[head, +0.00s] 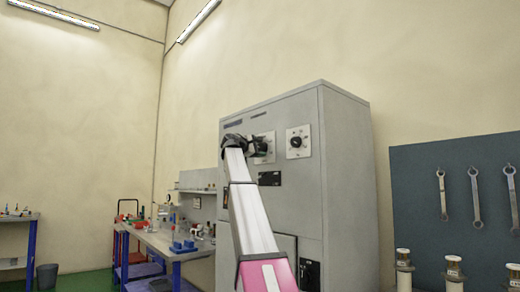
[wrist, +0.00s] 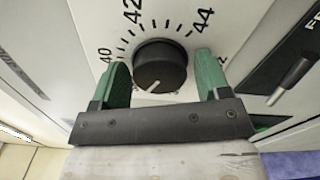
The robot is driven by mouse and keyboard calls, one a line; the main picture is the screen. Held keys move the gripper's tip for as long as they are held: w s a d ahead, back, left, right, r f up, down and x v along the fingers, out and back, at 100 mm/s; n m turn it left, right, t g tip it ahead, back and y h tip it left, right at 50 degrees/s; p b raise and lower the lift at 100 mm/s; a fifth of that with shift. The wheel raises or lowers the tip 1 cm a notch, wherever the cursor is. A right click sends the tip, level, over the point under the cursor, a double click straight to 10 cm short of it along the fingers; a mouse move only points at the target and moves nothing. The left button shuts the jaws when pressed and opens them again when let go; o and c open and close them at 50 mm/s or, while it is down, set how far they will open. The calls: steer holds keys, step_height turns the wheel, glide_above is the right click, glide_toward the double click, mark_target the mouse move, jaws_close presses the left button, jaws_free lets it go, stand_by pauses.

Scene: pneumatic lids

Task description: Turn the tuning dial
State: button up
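A black round dial (wrist: 160,65) sits on a pale plate with a printed scale reading 40, 42 and 44 in the wrist view. A light pointer mark on the knob points down and slightly left in that view. My gripper (wrist: 161,60) has green fingers, one on each side of the knob, with narrow gaps seeming to show between them and it. I cannot tell how deep the fingertips reach along the knob. In the head view my gripper (head: 247,145) is at the front of the grey cabinet (head: 343,180), partly covering one dial plate (head: 268,147).
A second dial (head: 297,141) is on the cabinet to the right. In the wrist view a black lever-like handle (wrist: 291,80) is close to the right finger. A workbench (head: 165,240) stands left of the cabinet. A blue board with wrenches (head: 455,190) is at right.

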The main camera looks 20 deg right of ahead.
steer(key=shift+o, duration=0.3)
steer(key=v, duration=1)
steer(key=shift+a, duration=0.35)
steer(key=shift+s, duration=0.15)
steer(key=w+a+f+y, duration=0.1)
steer(key=w+f+y, duration=0.15)
steer(key=f, duration=1.85)
steer(key=w+a+f+y, duration=0.15)
steer(key=f+y, duration=0.25)
steer(key=f, duration=1.8)
steer(key=s+a+f+m+g+y, duration=0.1)
steer(key=s+f+y, duration=0.15)
steer(key=f, duration=0.65)
steer(key=s+a+f+y, duration=0.1)
steer(key=s+f, duration=0.3)
steer(key=f, duration=0.4)
steer(key=s+a+f+m+g+y, duration=0.1)
steer(key=s+a+f, duration=0.15)
steer(key=f, duration=0.65)
steer(key=s+a+f+m+g+y, duration=0.2)
steer(key=s+a+f+m+y, duration=0.1)
steer(key=s+f, duration=0.9)
steer(key=s+a+f+m+g+y, duration=0.2)
steer(key=s+a+f+y, duration=0.1)
steer(key=s+f, duration=1)
steer(key=shift+a+f+m, duration=0.35)
steer(key=shift+m, duration=0.05)
